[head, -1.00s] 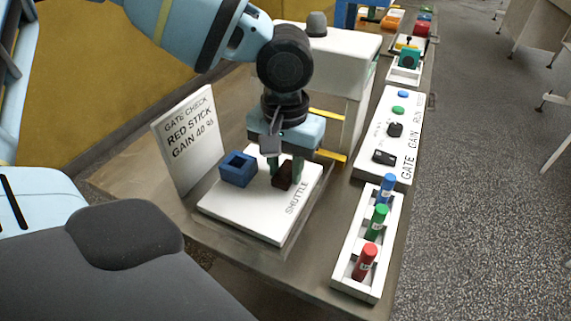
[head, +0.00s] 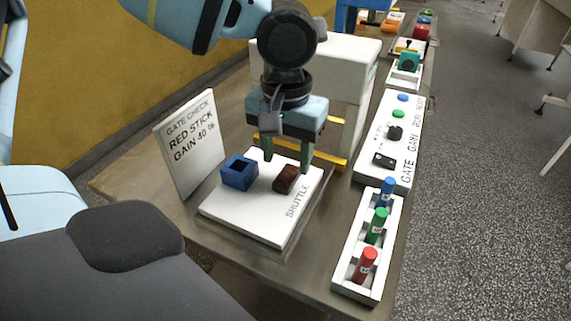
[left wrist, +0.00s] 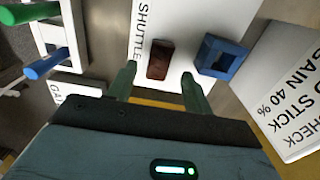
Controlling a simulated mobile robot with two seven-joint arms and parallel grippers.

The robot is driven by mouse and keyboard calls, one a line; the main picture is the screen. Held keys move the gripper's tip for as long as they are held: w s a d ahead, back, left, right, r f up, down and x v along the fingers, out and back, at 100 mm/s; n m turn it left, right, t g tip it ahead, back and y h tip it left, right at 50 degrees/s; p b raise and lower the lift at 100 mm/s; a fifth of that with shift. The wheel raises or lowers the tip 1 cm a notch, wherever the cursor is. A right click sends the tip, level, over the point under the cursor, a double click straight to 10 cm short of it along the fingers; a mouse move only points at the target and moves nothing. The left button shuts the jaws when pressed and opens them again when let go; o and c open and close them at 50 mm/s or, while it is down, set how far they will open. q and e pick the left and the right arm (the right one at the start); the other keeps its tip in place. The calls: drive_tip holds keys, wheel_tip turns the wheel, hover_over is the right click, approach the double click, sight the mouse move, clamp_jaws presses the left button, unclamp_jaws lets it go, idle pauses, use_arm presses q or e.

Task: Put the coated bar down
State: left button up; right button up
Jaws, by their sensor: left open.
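The coated bar is a dark brown block (head: 286,178) lying on the white shuttle plate (head: 246,214), near the word SHUTTLE. It also shows in the left wrist view (left wrist: 160,60), lying between the lines of my two fingers and beyond their tips. My left gripper (head: 287,160) is open and empty, above the bar and apart from it. Its green fingers also show in the left wrist view (left wrist: 157,80). A blue square holder (head: 239,171) with an open top sits on the plate to the left of the bar. My right gripper is not in view.
A white sign (head: 190,145) reading RED STICK GAIN 40 % stands left of the plate. A white tray (head: 340,277) holds blue, green and red sticks at the right. A control panel (head: 378,175) and a white machine with yellow rails (head: 331,65) stand behind.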

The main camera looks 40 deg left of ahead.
sight(286, 177)
use_arm(q)
wheel_tip(286, 177, up, 8)
drive_tip(key=shift+p, duration=0.4)
